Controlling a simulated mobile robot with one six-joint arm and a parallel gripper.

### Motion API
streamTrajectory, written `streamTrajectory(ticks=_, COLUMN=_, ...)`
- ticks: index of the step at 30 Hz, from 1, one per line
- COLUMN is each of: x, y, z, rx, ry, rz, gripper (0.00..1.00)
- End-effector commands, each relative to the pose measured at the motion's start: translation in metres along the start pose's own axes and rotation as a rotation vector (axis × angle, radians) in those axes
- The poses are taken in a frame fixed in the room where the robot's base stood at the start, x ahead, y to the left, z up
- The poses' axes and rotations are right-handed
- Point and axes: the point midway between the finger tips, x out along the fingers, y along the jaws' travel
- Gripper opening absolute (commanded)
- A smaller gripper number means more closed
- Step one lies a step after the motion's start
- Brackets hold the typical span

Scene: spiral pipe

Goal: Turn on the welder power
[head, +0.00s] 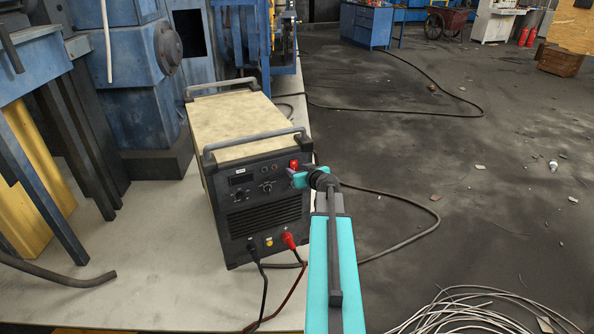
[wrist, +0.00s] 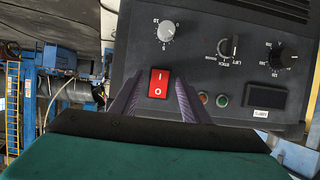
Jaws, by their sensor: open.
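The welder (head: 262,205) is a box with a black front panel, a tan top and grey handles, standing on the pale floor strip in the head view. Its red power switch (head: 294,163) is at the upper right of the panel. In the wrist view the switch (wrist: 158,83) is a red rocker marked I and O. I cannot tell which side is pressed. My gripper (wrist: 158,81) is open, with one dark finger on each side of the switch and nothing held. In the head view my gripper (head: 298,178) is close to the panel; contact is unclear.
Knobs, including a grey one (wrist: 166,31), and a dark display (wrist: 245,97) are beside the switch. Black and red cables (head: 289,241) plug in low on the panel. Blue machinery (head: 128,60) stands behind left. A wire coil (head: 465,312) lies on open dark floor at right.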

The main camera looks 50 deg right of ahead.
Motion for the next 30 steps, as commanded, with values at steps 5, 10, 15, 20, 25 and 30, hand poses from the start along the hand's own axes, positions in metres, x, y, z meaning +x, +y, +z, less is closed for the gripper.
streamTrajectory(ticks=5, x=0.0059, y=-0.0002, z=0.0002, rx=0.0, ry=0.0, rz=0.0, gripper=0.42)
streamTrajectory(ticks=10, x=0.0062, y=-0.0002, z=0.0005, rx=0.0, ry=0.0, rz=0.0, gripper=0.42)
streamTrajectory(ticks=15, x=0.006, y=-0.0001, z=0.0006, rx=0.0, ry=-0.001, rz=0.0, gripper=0.35)
streamTrajectory(ticks=20, x=0.006, y=0.0, z=0.0006, rx=0.0, ry=-0.001, rz=0.0, gripper=0.08)
streamTrajectory(ticks=25, x=0.0061, y=-0.0001, z=0.001, rx=0.0, ry=0.0, rz=0.0, gripper=0.01)
streamTrajectory(ticks=30, x=0.0071, y=0.0001, z=0.0028, rx=-0.001, ry=0.007, rz=0.0, gripper=0.01)
